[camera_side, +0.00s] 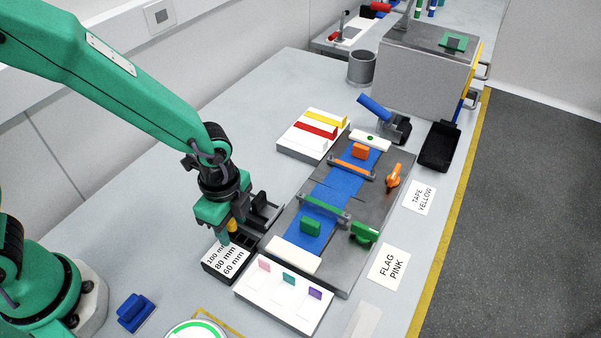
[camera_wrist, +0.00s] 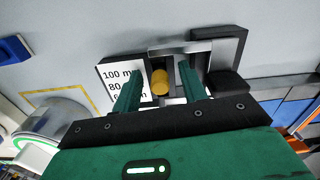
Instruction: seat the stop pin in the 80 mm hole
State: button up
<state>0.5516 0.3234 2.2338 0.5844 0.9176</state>
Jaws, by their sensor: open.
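The stop pin is a yellow cylinder (camera_wrist: 160,82), seen nearly end-on between my spread fingers in the wrist view. In the side view, a bit of yellow (camera_side: 232,225) shows among the fingers. My gripper (camera_wrist: 160,90) is open around the pin, with gaps visible on both sides; in the side view it is low over the hole block (camera_side: 238,256). The white label (camera_side: 225,258) reads 100 mm, 80 mm and 60 mm. The pin is just right of this label in the wrist view. The holes are hidden, so I cannot tell which one the pin is at.
Dark and grey fixture parts (camera_side: 262,213) stand close behind the gripper. A blue strip bed with clamps (camera_side: 318,205) lies to the right. A white tray with coloured flags (camera_side: 284,295) is in front. A blue block (camera_side: 135,312) sits near my base.

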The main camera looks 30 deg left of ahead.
grip_shut()
jog(key=shift+r, duration=0.15)
jog(key=shift+r, duration=0.9)
notch_tip(320, 180, up, 2)
jog(key=shift+r, duration=0.15)
jog(key=s+d+r, duration=0.5)
jog(key=s+r, duration=0.1)
jog(key=s, duration=0.4)
jog(key=shift+s+d+r, duration=0.2)
jog(key=shift+r, duration=0.1)
